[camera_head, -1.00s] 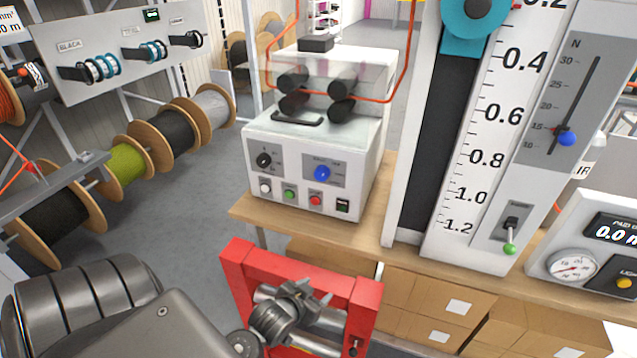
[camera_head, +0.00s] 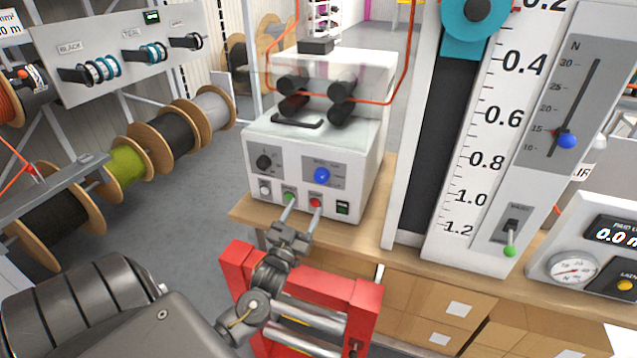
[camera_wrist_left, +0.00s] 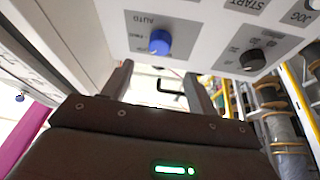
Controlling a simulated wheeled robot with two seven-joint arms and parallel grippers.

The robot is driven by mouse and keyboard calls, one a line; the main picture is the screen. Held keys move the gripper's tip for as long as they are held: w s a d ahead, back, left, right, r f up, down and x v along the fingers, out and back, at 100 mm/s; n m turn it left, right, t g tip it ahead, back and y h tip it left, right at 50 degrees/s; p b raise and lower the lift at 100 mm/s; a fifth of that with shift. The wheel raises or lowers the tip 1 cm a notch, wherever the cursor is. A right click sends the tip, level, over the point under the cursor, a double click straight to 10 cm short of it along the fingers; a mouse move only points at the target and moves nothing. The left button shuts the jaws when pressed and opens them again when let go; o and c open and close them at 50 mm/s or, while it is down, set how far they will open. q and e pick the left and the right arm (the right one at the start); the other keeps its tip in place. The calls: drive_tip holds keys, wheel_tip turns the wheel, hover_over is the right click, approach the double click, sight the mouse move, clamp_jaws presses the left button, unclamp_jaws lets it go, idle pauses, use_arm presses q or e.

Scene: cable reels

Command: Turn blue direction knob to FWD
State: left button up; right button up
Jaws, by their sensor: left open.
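The blue direction knob (camera_head: 322,176) is on a grey plate at the upper right of the white machine's front panel (camera_head: 287,180). It also shows in the left wrist view (camera_wrist_left: 159,41), where the panel appears upside down. I cannot tell which mark the knob points to. My left gripper (camera_head: 301,210) is in front of the panel, its two fingers apart and empty, just below the knob near the green and red buttons. In the left wrist view its fingers (camera_wrist_left: 158,82) stand apart with the knob beyond and between them. My right gripper is not in view.
A black knob (camera_head: 264,162) is left of the blue one. A white button, a green button and a red button (camera_head: 316,203) line the panel's bottom. A red frame (camera_head: 362,310) is below my left arm. The tall scale (camera_head: 480,150) stands to the right.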

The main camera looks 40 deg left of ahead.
sight(320, 180)
use_arm(q)
drive_tip(key=p+x, duration=0.2)
drive_tip(key=x, duration=0.7)
drive_tip(key=shift+p, duration=0.3)
drive_tip(key=shift+w+a+r, duration=0.1)
drive_tip(key=shift+w+a, duration=0.05)
drive_tip(key=shift+w, duration=0.45)
drive_tip(key=shift+c, duration=0.2)
drive_tip(key=shift+c, duration=1.1)
drive_tip(key=c, duration=0.7)
